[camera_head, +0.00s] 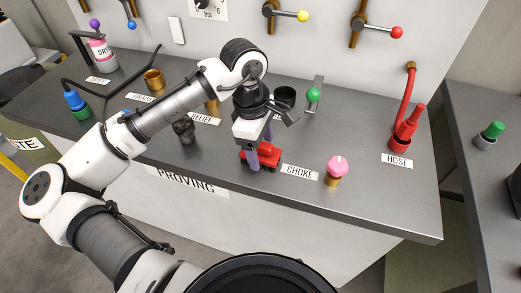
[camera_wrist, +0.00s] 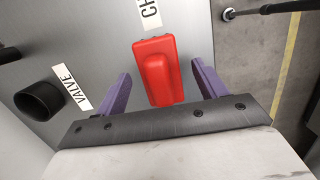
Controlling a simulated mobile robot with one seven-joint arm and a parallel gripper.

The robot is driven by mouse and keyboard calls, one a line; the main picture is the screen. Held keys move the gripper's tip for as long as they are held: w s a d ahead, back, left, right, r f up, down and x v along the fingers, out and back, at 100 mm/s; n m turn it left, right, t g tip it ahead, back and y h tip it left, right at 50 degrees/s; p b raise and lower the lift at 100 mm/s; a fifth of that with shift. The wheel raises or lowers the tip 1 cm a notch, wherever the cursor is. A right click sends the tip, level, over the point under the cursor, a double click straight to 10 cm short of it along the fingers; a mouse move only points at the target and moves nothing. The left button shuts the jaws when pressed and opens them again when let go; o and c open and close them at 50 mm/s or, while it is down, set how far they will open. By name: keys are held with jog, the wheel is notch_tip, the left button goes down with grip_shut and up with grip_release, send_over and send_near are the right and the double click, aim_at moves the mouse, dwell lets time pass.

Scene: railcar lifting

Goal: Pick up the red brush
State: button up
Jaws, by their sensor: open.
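The red brush (camera_head: 270,164) lies on the grey bench top near its front edge, left of the CHOKE label. It shows as a red, rounded block (camera_wrist: 158,72), and no bristles can be made out. My gripper (camera_head: 260,148) is over it, pointing down, with two purple fingers. In the wrist view my gripper (camera_wrist: 161,78) is open, with one finger on each side of the brush and a gap on both sides. The near end of the brush reaches toward the dark gripper body. I cannot tell the fingertips' exact height above the bench.
A pink knob (camera_head: 337,165) stands right of the CHOKE label (camera_head: 299,172). A dark cylinder (camera_head: 184,130) stands to the left, and a dark cup (camera_head: 285,95) and green-knobbed lever (camera_head: 313,95) behind. A red hose nozzle (camera_head: 405,130) is at the right. The bench's front right is clear.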

aim_at(262, 144)
jog(key=shift+d+f, duration=0.1)
jog(key=shift+f, duration=0.65)
jog(key=c, duration=1.1)
jog(key=shift+c, duration=0.2)
notch_tip(262, 144, up, 20)
jog(key=b, duration=0.1)
jog(key=o, duration=0.5)
jog(key=c, duration=0.3)
